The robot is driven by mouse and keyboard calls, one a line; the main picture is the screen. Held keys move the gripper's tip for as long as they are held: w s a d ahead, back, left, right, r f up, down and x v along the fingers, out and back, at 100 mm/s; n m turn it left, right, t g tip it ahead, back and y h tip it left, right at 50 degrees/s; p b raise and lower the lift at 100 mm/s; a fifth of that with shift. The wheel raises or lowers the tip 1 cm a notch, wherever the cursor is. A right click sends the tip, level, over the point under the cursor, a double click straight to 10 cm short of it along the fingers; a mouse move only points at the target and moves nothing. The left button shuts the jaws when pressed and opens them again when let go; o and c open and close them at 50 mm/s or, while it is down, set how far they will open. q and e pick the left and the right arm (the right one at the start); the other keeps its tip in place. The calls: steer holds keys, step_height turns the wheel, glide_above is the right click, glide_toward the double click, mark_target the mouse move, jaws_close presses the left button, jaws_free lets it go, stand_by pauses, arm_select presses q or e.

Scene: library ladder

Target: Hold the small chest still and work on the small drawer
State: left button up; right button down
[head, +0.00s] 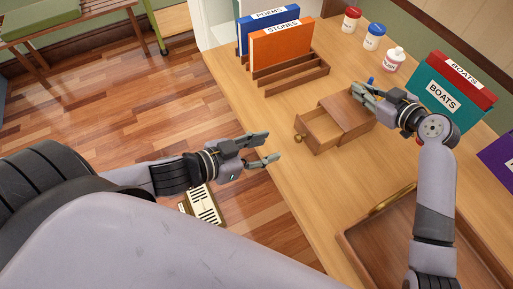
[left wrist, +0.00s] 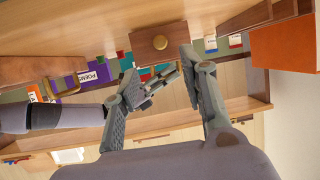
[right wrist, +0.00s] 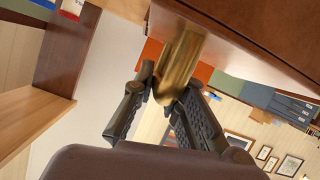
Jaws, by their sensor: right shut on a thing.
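The small wooden chest (head: 346,112) stands on the desk, with its small drawer (head: 322,130) pulled out towards the left. The drawer's round knob (head: 298,138) also shows in the left wrist view (left wrist: 160,42). My left gripper (head: 272,147) is open and empty, a short way left of the knob and apart from it. In the left wrist view its spread fingers (left wrist: 160,70) face the drawer front (left wrist: 142,50). My right gripper (head: 362,92) is at the chest's far end. In the right wrist view it is shut on a brass handle (right wrist: 182,62); the exact contact is partly hidden.
Blue and orange books (head: 282,45) stand in a wooden rack left of the chest. Several small jars (head: 374,38) stand behind. A BOATS book (head: 441,97) is beside my right arm. A wooden tray (head: 350,245) lies in front. The desk between drawer and tray is clear.

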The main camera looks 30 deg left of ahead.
stand_by(0.4)
steer(key=c, duration=1.5)
jaws_free()
steer(key=shift+c, duration=0.2)
